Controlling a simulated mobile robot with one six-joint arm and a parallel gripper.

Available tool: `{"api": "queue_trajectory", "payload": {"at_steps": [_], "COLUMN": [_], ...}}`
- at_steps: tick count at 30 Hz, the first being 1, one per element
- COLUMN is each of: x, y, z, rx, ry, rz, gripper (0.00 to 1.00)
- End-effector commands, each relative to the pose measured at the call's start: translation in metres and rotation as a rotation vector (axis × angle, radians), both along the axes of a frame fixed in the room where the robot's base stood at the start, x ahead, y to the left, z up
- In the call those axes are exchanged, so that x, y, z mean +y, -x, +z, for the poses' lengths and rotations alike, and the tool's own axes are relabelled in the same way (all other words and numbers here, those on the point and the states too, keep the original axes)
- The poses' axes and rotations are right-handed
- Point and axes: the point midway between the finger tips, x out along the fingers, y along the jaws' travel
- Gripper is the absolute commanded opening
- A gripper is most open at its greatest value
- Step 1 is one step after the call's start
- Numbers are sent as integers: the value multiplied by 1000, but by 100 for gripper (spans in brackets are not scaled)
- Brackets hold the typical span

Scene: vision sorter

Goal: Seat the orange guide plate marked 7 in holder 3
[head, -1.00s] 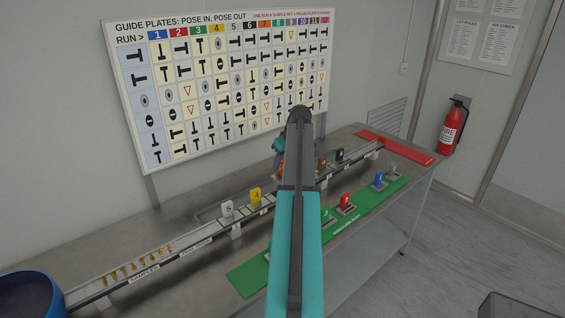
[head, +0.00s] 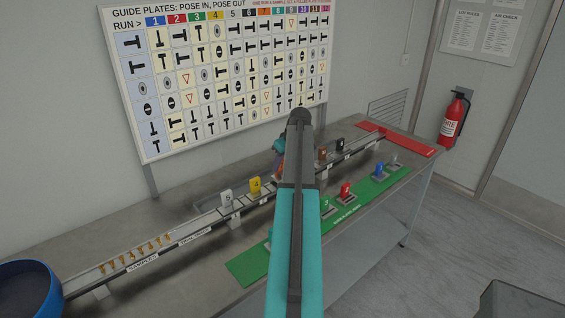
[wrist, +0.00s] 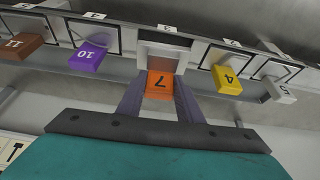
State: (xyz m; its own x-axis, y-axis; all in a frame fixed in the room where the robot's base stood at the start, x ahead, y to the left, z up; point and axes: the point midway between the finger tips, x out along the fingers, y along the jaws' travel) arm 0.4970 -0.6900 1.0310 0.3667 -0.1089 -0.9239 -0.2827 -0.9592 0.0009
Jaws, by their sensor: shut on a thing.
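The orange guide plate marked 7 (wrist: 160,87) is between the two grey-purple fingers of my gripper (wrist: 160,84), which is shut on it. In the wrist view the plate is at the near edge of a pale, empty-looking holder (wrist: 163,52) on the rail. That holder lies between the purple plate 10 and the yellow plate 4; its small label looks like a 3. I cannot tell whether the plate's lower end is in the slot. In the head view my arm hides the holder and most of the plate.
The purple plate 10 (wrist: 88,57) and brown plate 11 (wrist: 22,47) stand on one side; the yellow plate 4 (wrist: 227,80) and white plate 5 (wrist: 279,90) on the other. A green mat (head: 247,269) with several plates lies along the front; a red area (head: 400,140) lies at the far end.

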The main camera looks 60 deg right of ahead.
Motion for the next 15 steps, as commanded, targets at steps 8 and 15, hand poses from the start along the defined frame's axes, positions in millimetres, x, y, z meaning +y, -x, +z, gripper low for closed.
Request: {"api": "queue_trajectory", "payload": {"at_steps": [8, 15], "x": [-1, -1], "y": [0, 0], "z": [-12, -13], "rx": [-1, -1], "ry": [0, 1], "rz": [-1, -1], "gripper": [6, 6]}}
